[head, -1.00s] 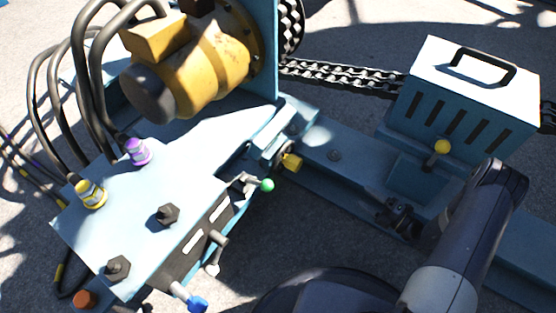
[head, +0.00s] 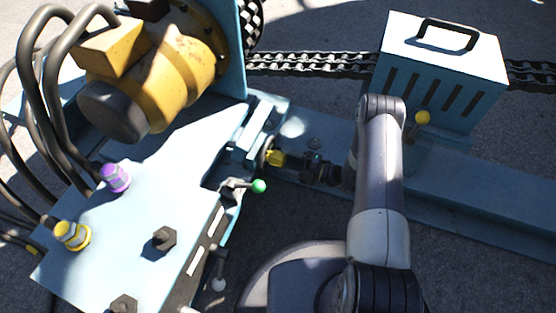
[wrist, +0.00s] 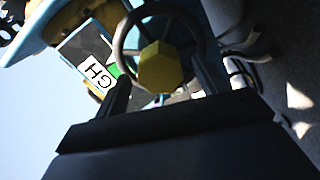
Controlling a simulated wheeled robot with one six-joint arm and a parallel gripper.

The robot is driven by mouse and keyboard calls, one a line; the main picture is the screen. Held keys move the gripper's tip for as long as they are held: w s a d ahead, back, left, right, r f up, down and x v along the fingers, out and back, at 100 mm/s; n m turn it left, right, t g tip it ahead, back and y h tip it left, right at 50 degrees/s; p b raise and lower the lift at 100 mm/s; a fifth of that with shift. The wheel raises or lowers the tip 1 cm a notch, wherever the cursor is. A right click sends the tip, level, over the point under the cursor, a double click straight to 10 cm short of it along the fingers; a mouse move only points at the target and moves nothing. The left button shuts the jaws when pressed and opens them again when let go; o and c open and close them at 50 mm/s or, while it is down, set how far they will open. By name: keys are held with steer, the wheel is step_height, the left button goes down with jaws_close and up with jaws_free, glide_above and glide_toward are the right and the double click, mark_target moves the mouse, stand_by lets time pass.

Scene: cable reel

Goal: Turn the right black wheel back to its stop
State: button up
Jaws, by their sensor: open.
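Nothing is held.
A green-knobbed lever (head: 259,186) is close to the wheel, on the near side. A blue vented box (head: 440,70) with a yellow-knobbed lever (head: 422,117) stands to the right. A chain (head: 320,63) runs behind. Thick hoses (head: 40,110) and a yellow motor (head: 165,80) are at left.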

mark_target(279, 159)
steer(key=shift+x, duration=1.7)
steer(key=shift+s, duration=0.1)
steer(key=c, duration=1.3)
